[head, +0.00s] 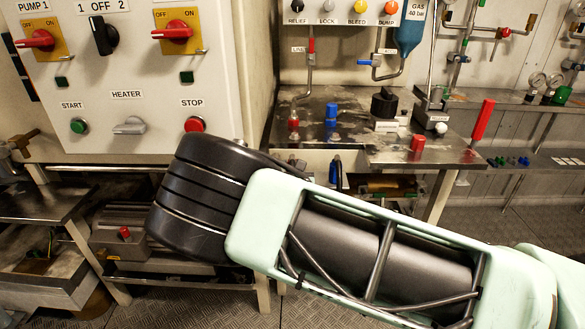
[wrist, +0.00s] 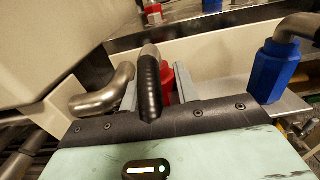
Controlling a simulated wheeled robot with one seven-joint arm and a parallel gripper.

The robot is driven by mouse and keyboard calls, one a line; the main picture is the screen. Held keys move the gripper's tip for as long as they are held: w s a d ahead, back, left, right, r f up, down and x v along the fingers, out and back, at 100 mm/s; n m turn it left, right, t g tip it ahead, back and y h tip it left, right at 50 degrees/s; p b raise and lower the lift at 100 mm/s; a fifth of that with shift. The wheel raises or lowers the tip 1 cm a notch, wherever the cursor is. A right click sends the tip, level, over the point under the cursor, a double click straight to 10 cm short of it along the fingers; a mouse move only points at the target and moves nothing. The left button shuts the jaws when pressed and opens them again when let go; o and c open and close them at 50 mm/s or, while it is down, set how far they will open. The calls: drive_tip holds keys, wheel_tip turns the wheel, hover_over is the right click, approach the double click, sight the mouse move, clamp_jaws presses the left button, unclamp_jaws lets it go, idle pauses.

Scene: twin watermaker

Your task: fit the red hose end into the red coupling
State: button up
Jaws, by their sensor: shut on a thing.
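In the wrist view my gripper (wrist: 158,82) is shut on the red hose end (wrist: 170,84). Only part of the red body shows between the grey fingers, behind a black, metal-ended hose piece. The red coupling (head: 293,119) stands upright on the steel bench, left of a blue coupling (head: 331,114). In the wrist view the red coupling (wrist: 152,12) is at the top edge, beyond the held hose end and apart from it. In the head view my arm hides the gripper and the hose end.
A blue hose end (wrist: 276,70) with a bent metal pipe is right of my gripper, beside a pale ledge (wrist: 215,88). A metal elbow pipe (wrist: 100,96) is close on the left. The control panel (head: 130,65) stands left of the bench (head: 345,145). A red block (head: 417,142) sits at its front.

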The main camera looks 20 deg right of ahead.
wheel_tip(320, 180, up, 10)
drive_tip(key=shift+p, duration=0.85)
drive_tip(key=o, duration=0.4)
drive_tip(key=c, duration=0.3)
drive_tip(key=shift+r+p, duration=0.45)
wheel_tip(320, 180, up, 8)
drive_tip(key=p, duration=0.8)
drive_tip(key=b+x, duration=0.1)
drive_tip(key=x, duration=0.5)
drive_tip(key=b+x, duration=0.1)
drive_tip(key=x, duration=0.5)
drive_tip(key=b+x, duration=0.1)
drive_tip(key=x, duration=0.5)
drive_tip(key=shift+w+f, duration=0.3)
drive_tip(key=shift+f, duration=0.05)
